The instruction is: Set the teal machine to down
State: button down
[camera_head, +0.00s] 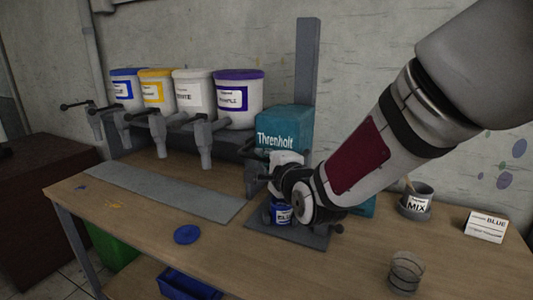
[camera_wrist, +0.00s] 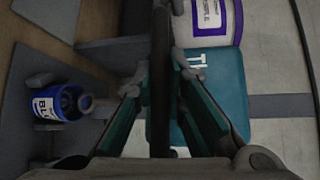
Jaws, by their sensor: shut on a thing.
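The teal machine (camera_head: 285,122), lettered "Threnholt", stands at the back of the table against a grey column. It also shows in the wrist view (camera_wrist: 222,90). My gripper (camera_head: 272,180) is at the front of the machine. In the wrist view my gripper (camera_wrist: 160,88) has its fingers on either side of a dark bar (camera_wrist: 161,60), which looks like the machine's lever, and is shut on it. The lever's angle is hard to tell. A blue-labelled can (camera_head: 282,215) stands upright on the machine's base below my gripper; it also shows in the wrist view (camera_wrist: 58,106).
Several paint buckets with taps stand left of the machine, including a purple-lidded one (camera_head: 238,98). A blue lid (camera_head: 187,234) lies on the table front. A MIX pot (camera_head: 416,205), a BLUE card (camera_head: 486,226) and a ringed clear cup (camera_head: 405,272) are at right.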

notch_tip(320, 180, down, 6)
jog(key=b, duration=0.4)
jog(key=shift+f+b, duration=0.25)
jog(key=shift+b, duration=0.05)
jog(key=shift+s, duration=0.1)
jog(key=c, duration=1.6)
grip_release()
jog(key=shift+f, duration=0.15)
jog(key=shift+r, duration=0.2)
